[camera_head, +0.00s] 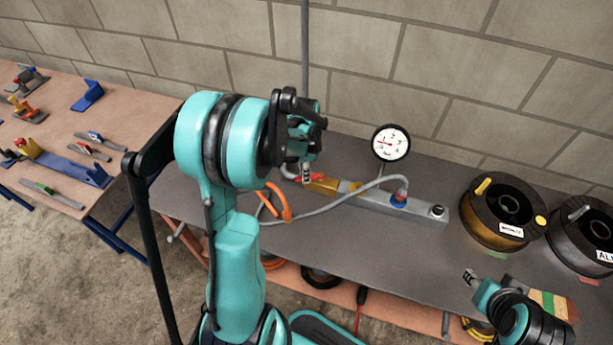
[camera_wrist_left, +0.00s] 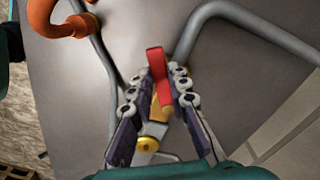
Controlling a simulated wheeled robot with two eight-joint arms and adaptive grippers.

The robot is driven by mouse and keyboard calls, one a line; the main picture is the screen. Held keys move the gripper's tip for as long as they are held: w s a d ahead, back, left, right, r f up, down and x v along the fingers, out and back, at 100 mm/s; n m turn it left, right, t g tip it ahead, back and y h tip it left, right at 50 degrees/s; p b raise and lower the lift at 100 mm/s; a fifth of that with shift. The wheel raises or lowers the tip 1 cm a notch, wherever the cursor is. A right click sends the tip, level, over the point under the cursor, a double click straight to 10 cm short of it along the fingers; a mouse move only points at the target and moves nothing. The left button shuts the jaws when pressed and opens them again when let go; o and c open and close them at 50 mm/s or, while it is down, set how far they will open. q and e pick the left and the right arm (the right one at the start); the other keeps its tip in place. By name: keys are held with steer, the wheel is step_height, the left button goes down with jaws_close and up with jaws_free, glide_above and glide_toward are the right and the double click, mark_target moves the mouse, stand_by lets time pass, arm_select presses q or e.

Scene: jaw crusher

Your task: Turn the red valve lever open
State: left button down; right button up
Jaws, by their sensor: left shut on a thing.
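The red valve lever (camera_wrist_left: 156,62) stands between the fingers of my left gripper (camera_wrist_left: 165,80) in the left wrist view. The gripper is shut on it, and the lever's red end sticks out past the fingertips. The yellow brass valve body (camera_wrist_left: 154,130) shows just below. In the head view my left gripper (camera_head: 306,172) is over the left end of the grey manifold block, at the brass valve (camera_head: 325,186); the lever is mostly hidden there by the gripper. My right gripper (camera_head: 470,278) is at the lower right, apart from the valve; its jaw opening is too small to judge.
The grey manifold block (camera_head: 405,209) carries a pressure gauge (camera_head: 391,143) and a grey hose (camera_head: 335,200). An orange hose end (camera_head: 283,206) lies left of it. Wire spools (camera_head: 498,231) stand at right. The grey tabletop (camera_head: 370,255) in front is clear.

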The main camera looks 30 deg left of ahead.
arm_select(q)
steer(key=m, duration=0.1)
steer(key=w+a+m, duration=0.1)
steer(key=m, duration=0.1)
steer(key=shift+w+m, duration=0.15)
steer(key=shift+m, duration=0.15)
steer(key=shift+w+a+m, duration=0.1)
steer(key=shift+w+m, duration=0.2)
steer(key=shift+m, duration=0.4)
steer(key=shift+w+a+m, duration=0.1)
steer(key=shift+w+m, duration=0.2)
steer(key=shift+m, duration=0.4)
steer(key=c, duration=1.4)
jaws_free()
steer(key=shift+c, duration=0.2)
step_height(320, 180, up, 12)
